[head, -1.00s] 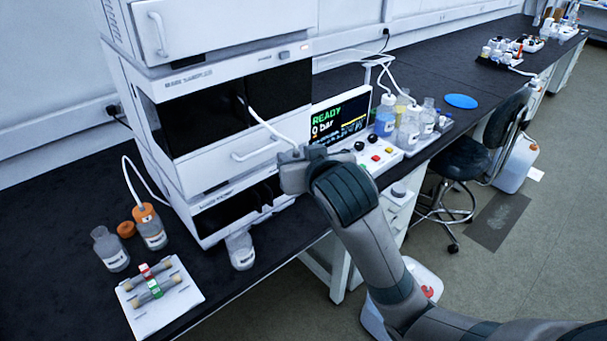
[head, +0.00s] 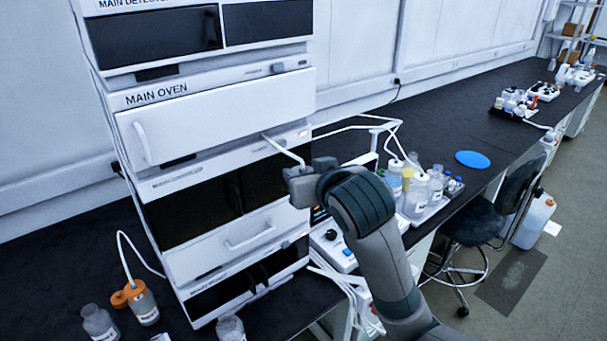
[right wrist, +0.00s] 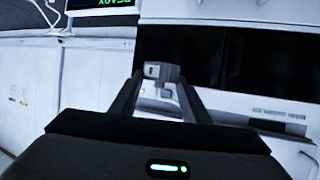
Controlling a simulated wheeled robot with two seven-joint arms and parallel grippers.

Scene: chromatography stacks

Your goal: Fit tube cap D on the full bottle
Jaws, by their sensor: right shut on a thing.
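A clear bottle (head: 416,200) stands among several bottles on a tray to the right, apart from the gripper. Which bottle is the full one is not clear. My left gripper is out of view.
The instrument stack (head: 220,110) stands close left of the gripper. An orange-capped bottle (head: 144,308) and an open clear bottle (head: 98,322) are at lower left. White tubes (head: 385,128) arch over the right-hand bottles. A blue disc (head: 472,159) lies on the dark bench beyond.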

